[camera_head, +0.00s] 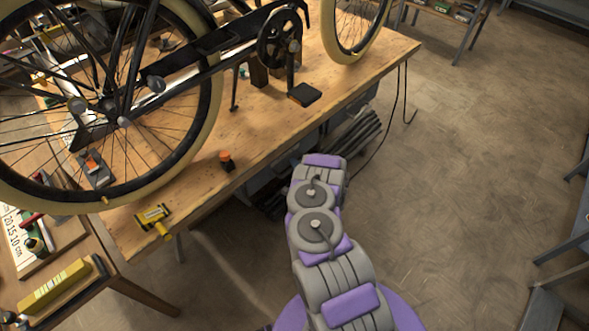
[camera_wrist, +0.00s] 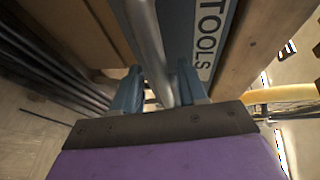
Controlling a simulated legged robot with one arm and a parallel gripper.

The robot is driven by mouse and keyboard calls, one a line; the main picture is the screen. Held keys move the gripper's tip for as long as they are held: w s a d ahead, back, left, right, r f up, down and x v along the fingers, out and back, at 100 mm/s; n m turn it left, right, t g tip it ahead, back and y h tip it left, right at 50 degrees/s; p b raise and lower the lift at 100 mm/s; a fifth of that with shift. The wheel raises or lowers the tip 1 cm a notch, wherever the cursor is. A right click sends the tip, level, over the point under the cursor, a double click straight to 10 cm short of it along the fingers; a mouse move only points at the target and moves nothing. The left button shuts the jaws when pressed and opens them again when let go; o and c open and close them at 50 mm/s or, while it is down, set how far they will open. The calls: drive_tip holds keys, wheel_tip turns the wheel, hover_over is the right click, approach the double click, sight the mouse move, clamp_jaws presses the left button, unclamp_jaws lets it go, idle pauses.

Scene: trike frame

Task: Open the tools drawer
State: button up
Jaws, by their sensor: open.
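The tools drawer (camera_wrist: 184,22) shows in the wrist view as a blue-grey front with a white label reading TOOLS (camera_wrist: 207,38). A round metal bar handle (camera_wrist: 148,40) runs along it. My gripper (camera_wrist: 158,82) has its two blue fingers apart, with the handle passing between them. The fingers are around the bar; I cannot tell whether either touches it. In the head view my arm reaches to the workbench's front side, and my fingers are hidden there.
A wooden workbench (camera_head: 262,140) carries a trike with large wheels (camera_head: 205,128), plus an orange-topped item (camera_head: 227,161) and a yellow tool (camera_head: 153,217) near its edge. Dark bars (camera_head: 350,143) lie under the bench. The floor (camera_head: 470,170) to the right is clear.

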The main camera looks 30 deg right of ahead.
drive_tip(key=shift+w, duration=0.25)
clamp_jaws()
idle(0.5)
